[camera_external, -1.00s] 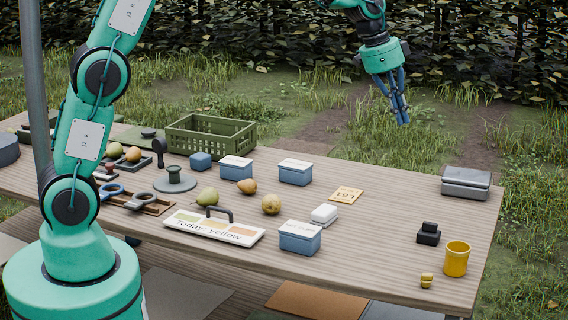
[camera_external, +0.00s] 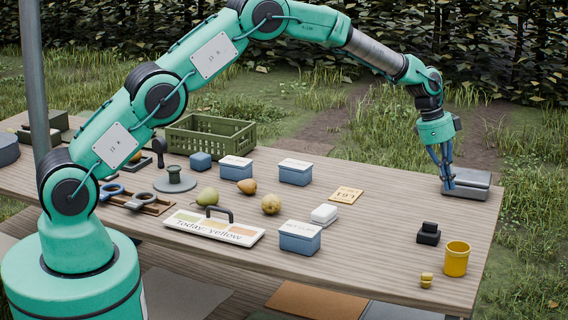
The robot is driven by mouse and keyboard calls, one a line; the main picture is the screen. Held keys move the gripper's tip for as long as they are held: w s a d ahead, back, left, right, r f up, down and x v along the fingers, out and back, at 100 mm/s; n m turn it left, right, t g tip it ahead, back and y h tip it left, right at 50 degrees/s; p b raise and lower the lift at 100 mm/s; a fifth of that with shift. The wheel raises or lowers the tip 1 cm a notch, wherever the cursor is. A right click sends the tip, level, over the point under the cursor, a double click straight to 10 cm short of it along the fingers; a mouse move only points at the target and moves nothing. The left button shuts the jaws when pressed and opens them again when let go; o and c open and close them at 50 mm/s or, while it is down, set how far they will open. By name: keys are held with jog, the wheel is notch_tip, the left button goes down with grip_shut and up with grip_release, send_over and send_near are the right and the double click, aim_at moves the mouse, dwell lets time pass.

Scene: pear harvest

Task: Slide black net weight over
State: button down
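The black net weight (camera_external: 428,234), a small dark block with a smaller raised part on top, stands on the right part of the table. It is behind and left of the yellow cup. My gripper (camera_external: 449,184) points down farther back, above and behind the weight in the picture and apart from it. Its blue fingers overlap the left end of the grey case and look close together. I cannot tell whether they touch the case or how far open they are. Nothing shows held between them.
The grey case (camera_external: 466,184) lies at the back right edge. A yellow cup (camera_external: 456,259) and small yellow piece (camera_external: 426,281) are near the front right. A white box (camera_external: 324,214), blue box (camera_external: 300,238) and card (camera_external: 345,195) lie left; bare wood lies between.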

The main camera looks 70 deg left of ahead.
aim_at(429, 232)
notch_tip(429, 232, down, 6)
jog(key=w, duration=0.2)
jog(key=shift+w+a+m, duration=0.25)
jog(key=shift+m, duration=0.05)
jog(key=b+x, duration=0.1)
jog(key=x, duration=0.9)
jog(key=shift+d+f, duration=0.1)
jog(key=shift+s+a+r+b, duration=0.25)
jog(key=shift+s+a+b, duration=0.1)
jog(key=shift+s+a, duration=0.35)
jog(key=shift+s+a+f, duration=0.15)
jog(key=shift+s+a, duration=0.25)
jog(key=shift+s, duration=0.05)
jog(key=shift+s+a, duration=0.3)
jog(key=shift+s+a, duration=0.1)
jog(key=shift+a, duration=0.05)
